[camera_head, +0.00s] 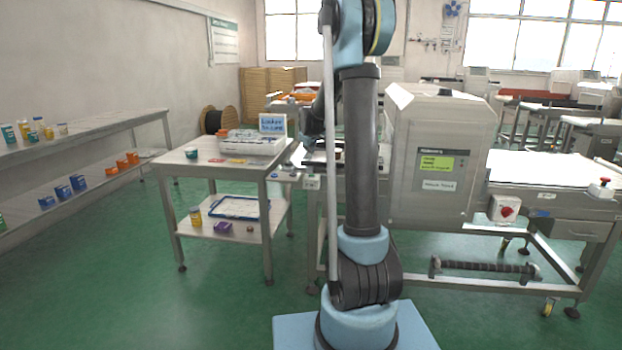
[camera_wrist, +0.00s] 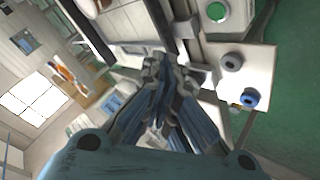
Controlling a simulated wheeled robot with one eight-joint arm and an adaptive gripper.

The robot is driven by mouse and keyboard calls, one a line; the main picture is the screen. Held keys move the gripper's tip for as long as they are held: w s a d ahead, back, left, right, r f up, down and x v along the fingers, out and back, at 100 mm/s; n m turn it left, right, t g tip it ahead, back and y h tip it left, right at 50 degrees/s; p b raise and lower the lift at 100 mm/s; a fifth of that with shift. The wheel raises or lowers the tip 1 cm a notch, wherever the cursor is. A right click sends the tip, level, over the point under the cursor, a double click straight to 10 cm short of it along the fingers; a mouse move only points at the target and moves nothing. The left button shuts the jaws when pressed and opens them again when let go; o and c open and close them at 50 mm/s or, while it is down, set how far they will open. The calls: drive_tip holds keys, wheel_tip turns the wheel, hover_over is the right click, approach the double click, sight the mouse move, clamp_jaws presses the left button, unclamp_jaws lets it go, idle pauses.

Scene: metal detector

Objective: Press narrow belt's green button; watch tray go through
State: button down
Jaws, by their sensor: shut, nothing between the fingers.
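The metal detector (camera_head: 440,130) is a pale cabinet with a lit green display, right of my arm in the head view. A belt section, partly hidden by my arm, shows left of the cabinet. In the wrist view, a round green button-like disc (camera_wrist: 216,11) with a pale ring sits at the top edge; I cannot tell for sure which control it is. My gripper (camera_wrist: 168,65) is shut and empty, apart from that disc, which lies up and right of its tips. My arm largely hides the gripper in the head view. I cannot make out the tray on the belt.
A steel side table (camera_head: 225,172) on the left holds a white box with a sign and a teal jar. A wide belt table (camera_head: 545,168) on the right carries a red knob (camera_head: 506,211) and a red button (camera_head: 600,187). Green floor lies open in front.

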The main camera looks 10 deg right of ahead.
sight(310, 175)
drive_tip(key=shift+f, duration=4.15)
drive_tip(key=shift+f, duration=0.1)
drive_tip(key=shift+s+f, duration=0.1)
drive_tip(key=shift+f, duration=0.15)
